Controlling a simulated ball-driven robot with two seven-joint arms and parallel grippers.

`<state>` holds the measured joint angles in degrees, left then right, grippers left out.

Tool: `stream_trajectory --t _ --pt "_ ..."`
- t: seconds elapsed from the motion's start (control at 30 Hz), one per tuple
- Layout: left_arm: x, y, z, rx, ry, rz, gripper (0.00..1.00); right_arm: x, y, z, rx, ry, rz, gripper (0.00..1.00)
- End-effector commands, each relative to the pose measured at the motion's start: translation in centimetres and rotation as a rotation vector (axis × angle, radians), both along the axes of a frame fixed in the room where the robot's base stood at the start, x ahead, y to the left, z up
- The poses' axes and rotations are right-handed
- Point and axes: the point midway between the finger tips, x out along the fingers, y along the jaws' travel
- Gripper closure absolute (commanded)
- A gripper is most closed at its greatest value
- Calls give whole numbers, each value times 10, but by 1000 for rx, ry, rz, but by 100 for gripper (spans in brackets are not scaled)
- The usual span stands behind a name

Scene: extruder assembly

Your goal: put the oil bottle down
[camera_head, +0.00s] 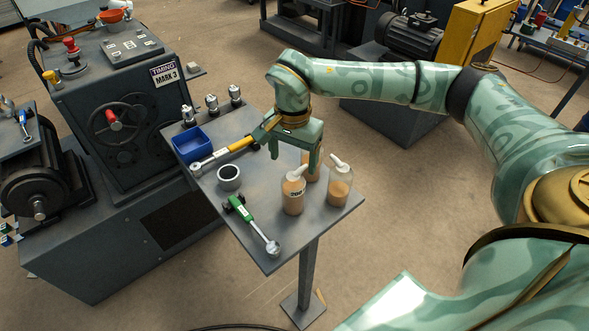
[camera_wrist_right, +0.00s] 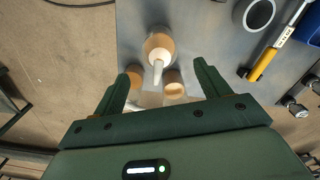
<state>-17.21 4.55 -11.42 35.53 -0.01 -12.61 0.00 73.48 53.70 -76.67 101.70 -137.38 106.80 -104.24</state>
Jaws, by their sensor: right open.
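Three clear bottles with brown contents stand upright on the small grey table. The front one (camera_head: 293,197) has a white spout and a dark-marked label. The right one (camera_head: 340,190) also has a white spout. The rear one (camera_head: 312,168) is partly hidden by my right gripper. My right gripper (camera_head: 294,160) is open, pointing down over the table beside the bottles. In the right wrist view, one bottle (camera_wrist_right: 159,45) lies ahead of the open fingers (camera_wrist_right: 162,82), and other bottle parts (camera_wrist_right: 173,85) show between them. I cannot tell contact. My left gripper is out of view.
A machine (camera_head: 120,120) stands close on the left.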

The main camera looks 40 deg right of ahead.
Motion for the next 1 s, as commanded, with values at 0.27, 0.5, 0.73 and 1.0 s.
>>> stream_trajectory --t 0.27,0.5,0.73,1.0 --pt "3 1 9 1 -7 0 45 0 0 35 0 0 1 25" --pt "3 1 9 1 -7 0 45 0 0 35 0 1 1 25" --pt "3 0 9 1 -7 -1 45 0 0 35 0 1 1 25" --pt "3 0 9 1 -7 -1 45 -11 63 15 197 -5 53 25"
